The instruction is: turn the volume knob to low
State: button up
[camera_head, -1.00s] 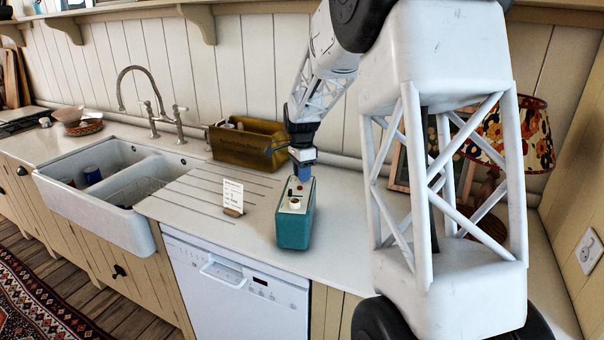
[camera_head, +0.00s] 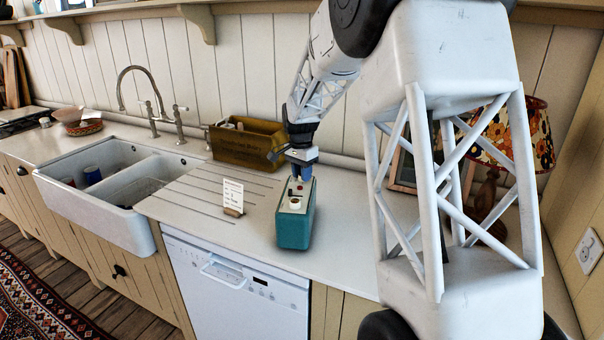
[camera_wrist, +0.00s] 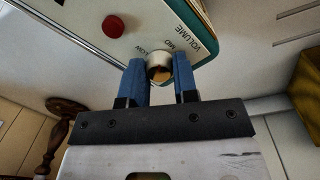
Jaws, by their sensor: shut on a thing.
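A teal box (camera_head: 294,222) with a pale top panel stands on the counter. In the wrist view the panel (camera_wrist: 140,35) carries the words VOLUME, MID and LOW beside a cream volume knob (camera_wrist: 159,60). My gripper (camera_head: 298,178) reaches down to the far end of the box top. In the wrist view its blue fingers (camera_wrist: 160,72) sit on both sides of the volume knob, shut on it. The knob's pointer is not visible, so its setting cannot be told. A red button (camera_wrist: 113,26) and, in the head view, another cream knob (camera_head: 294,203) are on the panel.
A small card in a wooden stand (camera_head: 233,198) is left of the box. A wooden crate (camera_head: 240,148) stands behind, near the wall. The double sink (camera_head: 125,172) is at left. A patterned lamp (camera_head: 535,125) is at right, partly behind my arm.

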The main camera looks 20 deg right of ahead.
jog(key=n, duration=0.5)
jog(key=shift+n, duration=0.3)
jog(key=n, duration=0.4)
jog(key=shift+n, duration=0.3)
jog(key=o, duration=0.9)
jog(key=shift+r, duration=0.1)
jog(key=shift+a+r, duration=0.15)
jog(key=shift+r, duration=1.75)
jog(key=shift+a+r, duration=0.1)
jog(key=shift+r, duration=1.8)
